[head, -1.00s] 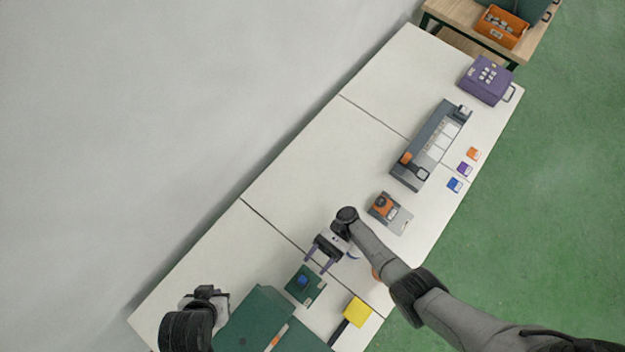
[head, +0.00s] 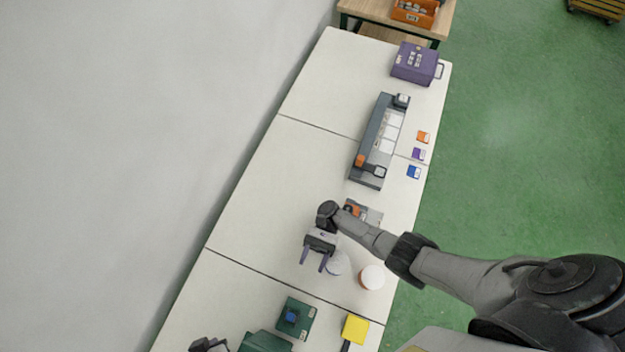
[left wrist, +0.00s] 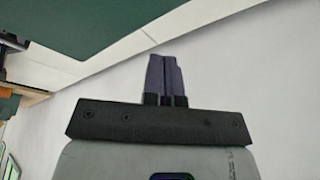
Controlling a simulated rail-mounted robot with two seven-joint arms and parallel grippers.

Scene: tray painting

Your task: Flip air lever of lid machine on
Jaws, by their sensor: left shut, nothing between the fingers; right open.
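I cannot tell for certain which device is the lid machine, and no air lever can be made out. A green device with a blue part (head: 293,317) stands on the table at the bottom of the head view, beside a larger green machine (head: 264,342) cut by the frame edge. My left gripper (left wrist: 163,58) is shut and empty in the left wrist view, over the white surface beside a green one; the head view shows only a dark part of that arm at the bottom left. My right gripper (head: 312,267) is open and empty above the table, up from the green device.
Beside my right gripper are a white round object (head: 338,263) and a white cup-like one (head: 371,277). A grey-orange device (head: 375,214) is partly hidden by my right arm. A long grey machine (head: 368,130), purple box (head: 415,62) and yellow block (head: 355,329) share the table.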

